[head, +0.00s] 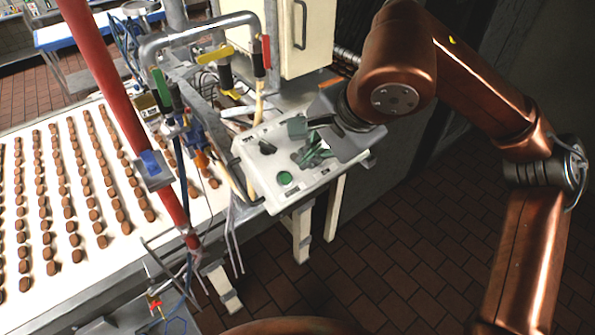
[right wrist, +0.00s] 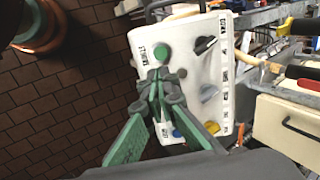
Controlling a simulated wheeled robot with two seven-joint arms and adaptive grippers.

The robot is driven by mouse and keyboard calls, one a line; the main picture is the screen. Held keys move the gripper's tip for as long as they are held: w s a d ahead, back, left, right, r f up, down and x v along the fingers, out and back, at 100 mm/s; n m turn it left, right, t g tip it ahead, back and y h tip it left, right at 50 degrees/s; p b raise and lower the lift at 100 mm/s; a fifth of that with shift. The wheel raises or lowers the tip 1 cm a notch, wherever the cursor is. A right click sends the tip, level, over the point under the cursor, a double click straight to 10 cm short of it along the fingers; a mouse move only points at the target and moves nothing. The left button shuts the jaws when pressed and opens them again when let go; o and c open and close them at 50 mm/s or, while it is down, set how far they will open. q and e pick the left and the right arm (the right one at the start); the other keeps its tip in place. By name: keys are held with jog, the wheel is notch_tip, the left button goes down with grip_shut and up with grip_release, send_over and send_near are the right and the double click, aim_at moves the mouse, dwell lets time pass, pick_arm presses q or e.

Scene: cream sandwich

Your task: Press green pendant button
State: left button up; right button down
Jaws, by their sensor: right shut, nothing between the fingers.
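The pendant is a white control box (head: 262,169) on a stand right of the conveyor; it fills the middle of the right wrist view (right wrist: 145,45). A round green button (head: 285,178) sits near its front edge in the head view. In the right wrist view the green button (right wrist: 161,52) shows just beyond my fingertips. My right gripper (head: 308,156), with green finger pads, is over the box; its fingers (right wrist: 158,78) are closed together and empty. They cover part of the panel. I cannot tell if they touch it. My left gripper is out of view.
A black knob (right wrist: 205,45) and a grey knob (right wrist: 208,93) are on the panel. A conveyor (head: 20,315) with rows of brown pieces lies left. Pipes and colored valve handles (head: 226,72) stand close behind the box. The tiled floor (head: 365,235) at right is clear.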

jog(key=v, duration=0.3)
jog(key=shift+r, duration=0.15)
jog(key=shift+a, duration=0.1)
dwell(2.0)
